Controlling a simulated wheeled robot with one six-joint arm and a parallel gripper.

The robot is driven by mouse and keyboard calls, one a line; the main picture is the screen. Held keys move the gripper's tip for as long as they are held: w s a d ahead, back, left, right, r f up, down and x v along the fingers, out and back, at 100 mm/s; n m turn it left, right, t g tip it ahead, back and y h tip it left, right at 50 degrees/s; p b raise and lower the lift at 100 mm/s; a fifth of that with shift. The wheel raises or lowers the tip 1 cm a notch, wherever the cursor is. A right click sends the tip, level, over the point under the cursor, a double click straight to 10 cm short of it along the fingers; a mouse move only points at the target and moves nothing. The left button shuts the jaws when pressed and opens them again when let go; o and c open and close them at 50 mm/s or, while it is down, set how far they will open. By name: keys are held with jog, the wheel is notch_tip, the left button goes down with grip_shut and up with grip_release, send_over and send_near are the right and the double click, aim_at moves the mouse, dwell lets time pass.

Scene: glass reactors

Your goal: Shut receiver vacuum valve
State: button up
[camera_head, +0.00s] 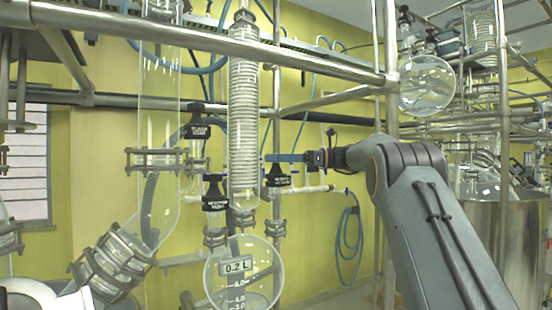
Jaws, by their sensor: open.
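Several valves with black labelled handles show on the glass rig. One valve handle (278,178) is right of the coil condenser, another (215,202) is left of it and lower, and a third (197,131) is higher at the left. The label lettering is too small to read surely, so I cannot tell which is the receiver vacuum valve. My gripper (268,158) points left with blue fingers, seen side-on. It is open, just above the right-hand handle in the picture; I cannot tell whether it touches. The round receiver flask (262,272) hangs below.
The glass coil condenser (243,115) stands close left of my fingertips. Steel frame pipes (300,58) cross above, with an upright post (390,120) by my arm. A blue hose (348,245) hangs on the yellow wall. A steel vessel (490,235) stands at right.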

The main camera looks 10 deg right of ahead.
jog(key=c, duration=0.9)
jog(key=shift+o, duration=0.2)
jog(key=m+t+h+b, duration=0.2)
jog(key=t+b, duration=0.1)
jog(key=m+t+h+b, duration=0.2)
jog(key=m+t+b, duration=0.1)
jog(key=t, duration=0.1)
jog(key=shift+a, duration=0.15)
jog(key=shift+r+m+t+h+b, duration=0.1)
jog(key=shift+m+t+h+b, duration=1.55)
jog(key=shift+h, duration=0.35)
jog(key=o, duration=0.9)
jog(key=shift+c, duration=0.2)
